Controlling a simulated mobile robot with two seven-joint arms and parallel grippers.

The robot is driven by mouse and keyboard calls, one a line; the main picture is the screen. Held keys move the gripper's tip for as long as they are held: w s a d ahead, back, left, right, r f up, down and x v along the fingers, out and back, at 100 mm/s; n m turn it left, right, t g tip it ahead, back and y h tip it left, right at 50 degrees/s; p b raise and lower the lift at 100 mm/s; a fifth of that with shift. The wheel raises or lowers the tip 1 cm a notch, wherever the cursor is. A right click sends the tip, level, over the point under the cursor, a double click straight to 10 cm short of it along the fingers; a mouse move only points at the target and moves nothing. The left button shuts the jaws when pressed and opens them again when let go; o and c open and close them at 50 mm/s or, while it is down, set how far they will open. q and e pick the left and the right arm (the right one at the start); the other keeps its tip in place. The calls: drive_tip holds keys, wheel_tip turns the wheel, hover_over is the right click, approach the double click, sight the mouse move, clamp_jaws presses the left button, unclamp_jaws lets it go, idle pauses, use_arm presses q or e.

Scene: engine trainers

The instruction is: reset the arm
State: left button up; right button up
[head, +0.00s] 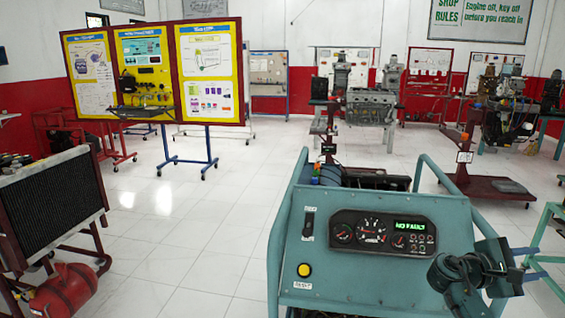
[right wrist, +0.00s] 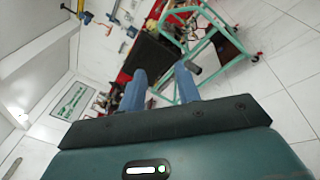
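My right gripper (head: 452,275) shows in the head view at the lower right, dark and in front of the right side of the teal trainer's panel. Whether it touches the panel cannot be told. In the right wrist view the two blue fingers of my right gripper (right wrist: 161,84) stand apart, with only distant background between them. Nothing is held. My left gripper and left arm are not in the head view.
The teal engine trainer (head: 330,262) stands close in front, with a gauge panel reading "NO FAULT" and a yellow button (head: 304,270). A radiator stand (head: 52,195) and a red tank (head: 65,290) are at left. Open white floor (head: 185,245) lies between.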

drive_tip(key=s+d+r+m+g+h, duration=0.25)
drive_tip(key=s+d+r+g, duration=0.2)
drive_tip(key=d+r, duration=0.6)
drive_tip(key=w+a+f+t+y, duration=0.1)
drive_tip(key=w+f+t+y, duration=0.25)
drive_tip(key=w+t, duration=0.35)
drive_tip(key=w+a+f+t+y, duration=0.1)
drive_tip(key=w+f+t+y, duration=0.25)
drive_tip(key=w+t, duration=0.4)
drive_tip(key=w+a+r+m+t+y, duration=0.1)
drive_tip(key=w+a+m+t+y, duration=0.2)
drive_tip(key=w+a+t+y, duration=0.55)
drive_tip(key=s+a+f+n+g+y, duration=0.1)
drive_tip(key=s+a+f+g+y, duration=0.1)
drive_tip(key=s+a+f, duration=0.45)
drive_tip(key=s+a+f+g+y, duration=0.1)
drive_tip(key=s+a+f, duration=0.2)
drive_tip(key=a+f, duration=0.55)
drive_tip(key=s+a+f+n+g+y, duration=0.1)
drive_tip(key=s+a+f+g+y, duration=0.1)
drive_tip(key=s+a+f, duration=0.35)
drive_tip(key=s+a+f+m+g+y, duration=0.1)
drive_tip(key=s+a+f, duration=0.4)
drive_tip(key=s+a, duration=0.3)
drive_tip(key=s+a+f+m+g+y, duration=0.2)
drive_tip(key=s+a+f, duration=0.4)
drive_tip(key=s, duration=0.9)
drive_tip(key=a, duration=0.3)
drive_tip(key=shift+a+f, duration=0.2)
